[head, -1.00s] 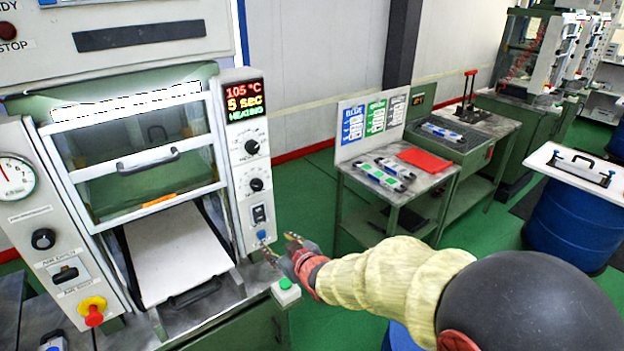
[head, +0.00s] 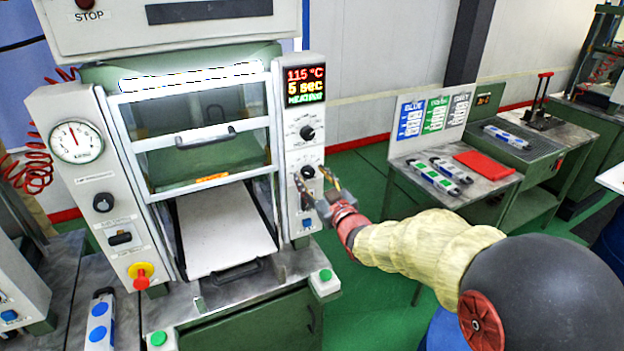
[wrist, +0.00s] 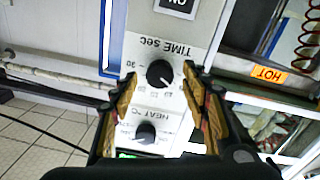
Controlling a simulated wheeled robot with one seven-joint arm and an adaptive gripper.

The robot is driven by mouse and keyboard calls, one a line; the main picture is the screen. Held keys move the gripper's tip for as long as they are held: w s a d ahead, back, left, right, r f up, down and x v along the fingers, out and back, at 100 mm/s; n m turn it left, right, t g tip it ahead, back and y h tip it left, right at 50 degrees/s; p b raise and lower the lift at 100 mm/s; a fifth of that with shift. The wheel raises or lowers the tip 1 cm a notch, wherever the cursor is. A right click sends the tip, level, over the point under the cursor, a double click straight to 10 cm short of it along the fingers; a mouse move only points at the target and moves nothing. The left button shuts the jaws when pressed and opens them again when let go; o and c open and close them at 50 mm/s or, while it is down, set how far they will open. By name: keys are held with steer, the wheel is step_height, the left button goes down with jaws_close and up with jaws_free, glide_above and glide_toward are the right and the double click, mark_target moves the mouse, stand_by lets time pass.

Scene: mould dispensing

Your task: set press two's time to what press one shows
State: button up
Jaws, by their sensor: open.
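A press stands before me; I cannot read a number naming it. Its display (head: 304,87) reads 115 °C and 5 sec, with a green line that seems to say heating. Below are the heat knob (head: 307,133) and the time knob (head: 308,172). My gripper (head: 313,178) is open in front of the time knob. In the wrist view, upside down, the TIME sec knob (wrist: 159,73) lies between the open fingers (wrist: 159,78), with the heat knob (wrist: 145,132) beneath. I cannot tell whether the fingers touch the time knob.
The press has a pressure gauge (head: 77,142), a red emergency button (head: 140,275) and a white platen (head: 225,235). A green button (head: 325,275) sits at its front right corner. A side table (head: 480,190) on the right holds moulds and a red cloth (head: 485,164). Green floor lies between.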

steer(key=shift+w+a, duration=0.1)
steer(key=shift+w, duration=0.2)
steer(key=shift+c, duration=0.4)
steer(key=c, duration=1.1)
steer(key=shift+m, duration=0.4)
steer(key=m+p, duration=0.1)
steer(key=m, duration=0.4)
steer(key=shift+r, duration=0.1)
steer(key=m+p, duration=0.2)
steer(key=m, duration=0.3)
steer(key=shift+m, duration=0.4)
steer(key=o, duration=1.1)
steer(key=shift+c, duration=0.2)
